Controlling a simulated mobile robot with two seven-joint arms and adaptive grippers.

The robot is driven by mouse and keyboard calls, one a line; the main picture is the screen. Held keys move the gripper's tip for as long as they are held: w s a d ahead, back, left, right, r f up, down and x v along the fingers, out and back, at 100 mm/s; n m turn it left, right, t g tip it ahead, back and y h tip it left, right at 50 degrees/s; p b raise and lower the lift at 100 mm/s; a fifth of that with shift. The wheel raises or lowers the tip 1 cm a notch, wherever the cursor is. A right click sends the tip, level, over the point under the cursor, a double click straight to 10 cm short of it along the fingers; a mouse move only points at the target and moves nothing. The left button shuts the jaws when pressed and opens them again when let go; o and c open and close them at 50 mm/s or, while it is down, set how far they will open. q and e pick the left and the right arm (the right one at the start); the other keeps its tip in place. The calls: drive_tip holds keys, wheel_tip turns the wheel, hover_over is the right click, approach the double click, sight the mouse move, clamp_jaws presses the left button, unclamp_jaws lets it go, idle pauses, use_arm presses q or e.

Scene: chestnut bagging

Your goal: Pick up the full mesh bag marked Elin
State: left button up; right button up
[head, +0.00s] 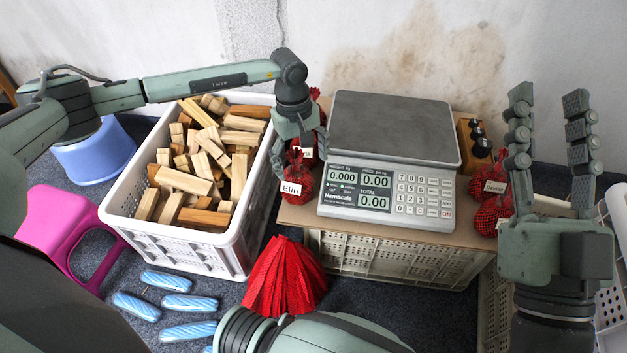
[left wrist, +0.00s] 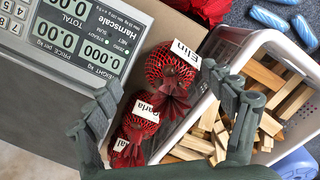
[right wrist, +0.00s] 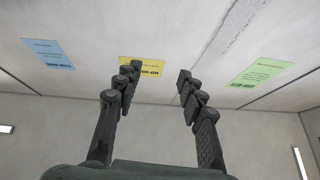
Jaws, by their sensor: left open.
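The red mesh bag marked Elin (head: 298,176) stands full at the left front corner of the cardboard top, beside the scale. It also shows in the left wrist view (left wrist: 172,70), its white tag facing the camera. My left gripper (head: 300,145) is open above and just behind the bag; in the left wrist view its fingers (left wrist: 170,105) are spread either side of the row of bags, and the Elin bag lies near and beyond the fingertips. My right gripper (head: 548,110) is open and empty, raised at the right with its fingers pointing up.
Two more tagged red bags stand behind Elin in the row (left wrist: 138,125). The scale (head: 390,130) is close on the right, the white crate of wood blocks (head: 240,262) close on the left. A bag marked Devin (head: 493,187) stands right of the scale. Red empty nets (head: 284,278) lie in front.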

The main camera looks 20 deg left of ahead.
sight(296, 170)
use_arm(q)
drive_tip(key=shift+w+a+f+y, duration=0.1)
drive_tip(key=shift+a+y, duration=0.05)
drive_tip(key=shift+a, duration=0.3)
drive_tip(key=shift+w+a+y, duration=0.1)
drive_tip(key=shift+a+y, duration=0.05)
drive_tip(key=shift+a, duration=0.3)
drive_tip(key=shift+a+f, duration=0.25)
drive_tip(key=shift+f, duration=0.05)
drive_tip(key=f, duration=0.2)
drive_tip(key=f+b, duration=0.1)
drive_tip(key=f, duration=0.2)
drive_tip(key=shift+s+d+f, duration=0.1)
drive_tip(key=shift+d+f, duration=0.1)
drive_tip(key=shift+f, duration=0.75)
use_arm(e)
drive_tip(key=s+r+t, duration=0.1)
drive_tip(key=s+d+r+t, duration=0.1)
drive_tip(key=r, duration=0.1)
drive_tip(key=shift+d+t, duration=0.15)
drive_tip(key=shift+t, duration=0.15)
use_arm(q)
drive_tip(key=shift+c, duration=0.6)
drive_tip(key=c, duration=0.9)
drive_tip(key=shift+r, duration=0.1)
drive_tip(key=shift+c, duration=0.8)
drive_tip(key=shift+r, duration=0.1)
